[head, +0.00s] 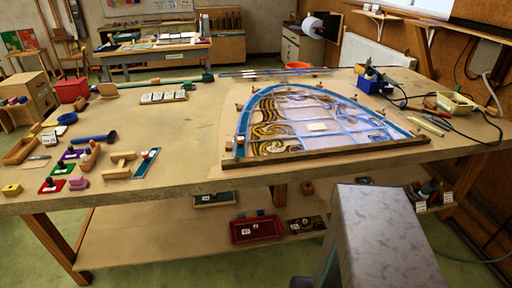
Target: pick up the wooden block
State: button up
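Several small wooden pieces lie at the left of the large workbench (190,133), and I cannot tell for sure which is the wooden block. An H-shaped wooden piece (121,166) lies near the front left. An upright wooden piece (90,157) stands just left of it. A pale wooden piece (107,90) sits farther back, and a small yellow block (11,189) lies at the far left front corner. My gripper does not show. A grey part of my own body rises at the lower right, in front of the bench.
An arched leaded panel (315,126) with a wooden front batten covers the middle of the bench. A blue-handled hammer (95,138) and a teal tray (147,163) lie near the H-shaped piece. A soldering iron stand (370,82) and cables are at the right. Bare bench lies left of the panel.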

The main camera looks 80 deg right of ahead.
aim_at(229, 145)
jog(key=z, duration=0.2)
jog(key=k, duration=0.7)
jog(key=z, duration=0.45)
jog(key=i, duration=0.55)
jog(key=z, duration=0.15)
jog(key=k, duration=0.6)
jog(key=u, duration=0.05)
